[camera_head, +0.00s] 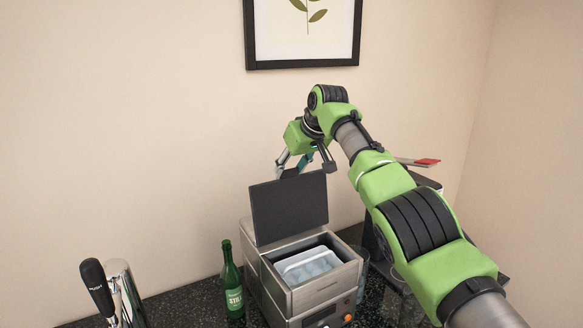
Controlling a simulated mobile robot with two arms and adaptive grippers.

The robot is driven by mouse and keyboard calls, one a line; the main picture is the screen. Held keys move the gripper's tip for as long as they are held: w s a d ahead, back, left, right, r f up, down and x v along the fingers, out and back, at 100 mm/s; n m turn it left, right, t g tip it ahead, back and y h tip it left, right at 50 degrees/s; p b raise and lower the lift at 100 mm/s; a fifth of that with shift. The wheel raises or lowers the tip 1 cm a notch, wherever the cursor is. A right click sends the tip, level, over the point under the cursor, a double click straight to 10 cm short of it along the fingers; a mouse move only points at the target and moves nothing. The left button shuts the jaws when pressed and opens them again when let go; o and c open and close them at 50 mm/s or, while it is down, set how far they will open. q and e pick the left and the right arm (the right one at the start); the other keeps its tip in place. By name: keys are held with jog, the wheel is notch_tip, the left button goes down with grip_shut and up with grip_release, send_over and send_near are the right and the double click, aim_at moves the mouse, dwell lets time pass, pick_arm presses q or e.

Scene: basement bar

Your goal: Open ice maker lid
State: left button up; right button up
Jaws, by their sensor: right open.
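The ice maker (318,297) is a silver box on the dark counter in the head view. Its dark lid (289,207) stands raised, close to upright, at the back of the opening. Ice (308,267) shows in a light tray inside. My right gripper (304,170) is just above and behind the lid's top edge, with its fingers apart and nothing seen between them. Whether a finger touches the lid I cannot tell. My left gripper is out of the picture.
A green bottle (232,283) stands close to the ice maker's left side. A tap with a black handle (97,287) is at the lower left. Dark equipment is partly hidden behind my right arm. A framed picture (304,33) hangs above on the wall.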

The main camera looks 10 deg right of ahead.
jog(key=o, duration=0.4)
jog(key=shift+w+a+r, duration=0.1)
jog(key=shift+w+r, duration=0.1)
jog(key=shift+r, duration=0.1)
jog(key=shift+w+a+f, duration=0.1)
jog(key=shift+w+f, duration=0.1)
jog(key=shift+f, duration=0.1)
jog(key=v, duration=1.2)
